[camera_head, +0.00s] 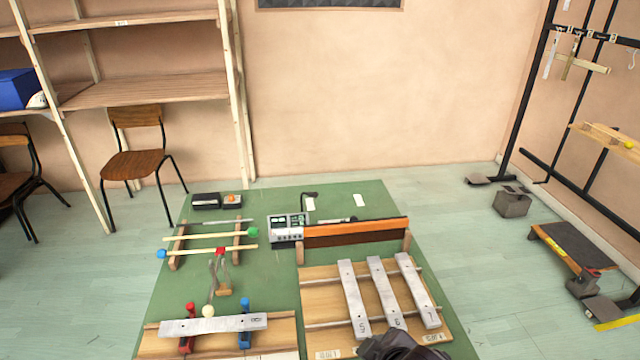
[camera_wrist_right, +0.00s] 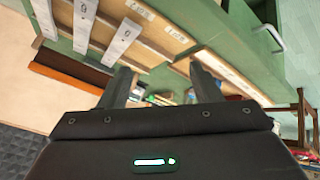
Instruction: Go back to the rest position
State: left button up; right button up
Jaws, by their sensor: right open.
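My right gripper (camera_head: 402,346) shows as a dark shape at the bottom edge of the head view, just in front of the wooden board (camera_head: 325,290) with three grey metal bars (camera_head: 391,290). In the right wrist view the gripper (camera_wrist_right: 160,82) has its two fingers wide apart, with nothing between them. The metal bars (camera_wrist_right: 84,18) lie beyond the fingers there, at the upper left. My left gripper is in neither view.
The green table (camera_head: 330,195) also bears mallets on a rack (camera_head: 175,250), a single bar (camera_head: 213,324) on a smaller board, an orange-topped wooden piece (camera_head: 355,232) and a small electronic device (camera_head: 288,228). A black stand (camera_head: 545,90) is at right, chairs (camera_head: 135,160) at left.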

jog(key=s+d+f+m+g+h, duration=0.2)
jog(key=s+d+f+m+g, duration=0.2)
jog(key=s+d+m, duration=0.55)
notch_tip(320, 180, down, 31)
jog(key=s+d+n+g, duration=0.1)
jog(key=s+d+n, duration=0.1)
jog(key=s, duration=0.1)
jog(key=s+d+f+g, duration=0.1)
jog(key=s+d+f, duration=0.2)
jog(key=s+f, duration=1.3)
jog(key=s, duration=0.2)
jog(key=shift+s+f+h, duration=0.3)
jog(key=shift+f, duration=0.05)
